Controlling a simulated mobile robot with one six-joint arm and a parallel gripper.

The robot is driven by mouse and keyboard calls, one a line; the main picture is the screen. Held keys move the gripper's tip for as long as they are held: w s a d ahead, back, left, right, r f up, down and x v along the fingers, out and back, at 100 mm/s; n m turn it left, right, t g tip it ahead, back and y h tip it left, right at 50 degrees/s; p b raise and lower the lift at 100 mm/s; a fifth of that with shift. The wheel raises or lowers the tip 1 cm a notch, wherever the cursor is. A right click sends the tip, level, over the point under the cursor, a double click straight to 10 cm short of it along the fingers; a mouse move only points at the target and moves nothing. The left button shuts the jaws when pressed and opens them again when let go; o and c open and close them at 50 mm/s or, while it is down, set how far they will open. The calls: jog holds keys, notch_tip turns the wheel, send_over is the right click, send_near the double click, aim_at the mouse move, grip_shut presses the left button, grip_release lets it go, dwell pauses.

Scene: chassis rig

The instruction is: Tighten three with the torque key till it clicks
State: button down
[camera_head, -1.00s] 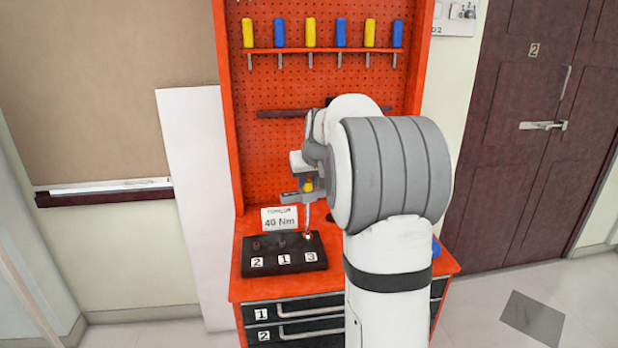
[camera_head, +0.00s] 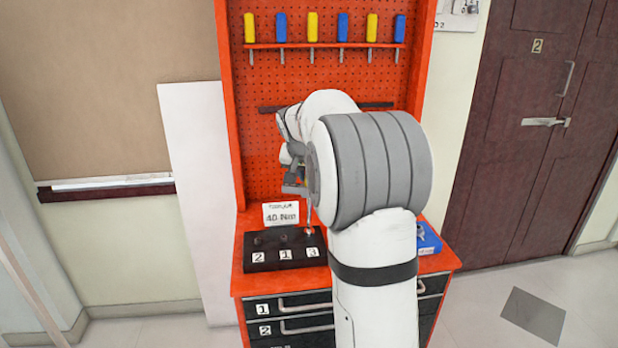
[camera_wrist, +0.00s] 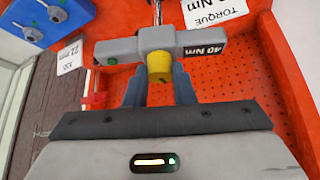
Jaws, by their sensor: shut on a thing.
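The torque key (camera_wrist: 160,42) has a grey crossbar marked 40 Nm and a yellow grip. My gripper (camera_wrist: 159,88) is shut on the yellow grip in the wrist view. The key's metal shaft runs out of the top of that view. In the head view my gripper (camera_head: 296,178) is partly hidden by my arm, above the right end of the black block (camera_head: 284,252). The block carries labels 2, 1, 3 from left to right. The shaft (camera_head: 309,216) reaches down to position three (camera_head: 310,233); how its tip sits there is too small to tell.
A 40 Nm sign (camera_head: 281,213) stands behind the block. Blue and yellow drivers hang on the rack (camera_head: 327,46) above. Drawers are below the bench top.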

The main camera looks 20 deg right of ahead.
jog(key=shift+w+a+f+m+g+h+b, duration=0.1)
jog(key=shift+m+g+h+b, duration=0.2)
jog(key=shift+m, duration=0.35)
jog(key=shift+w+a+m+g+h+b, duration=0.1)
jog(key=shift+m+g+h+b, duration=0.15)
jog(key=shift+m, duration=0.4)
jog(key=m+g+h, duration=0.1)
jog(key=m, duration=0.1)
jog(key=shift+m, duration=0.4)
jog(key=shift+d+n+y, duration=0.1)
jog(key=shift+n+y, duration=0.15)
jog(key=shift+n, duration=0.35)
jog(key=shift+r, duration=0.3)
jog(key=shift+r+p, duration=1.6)
jog(key=shift+r, duration=0.7)
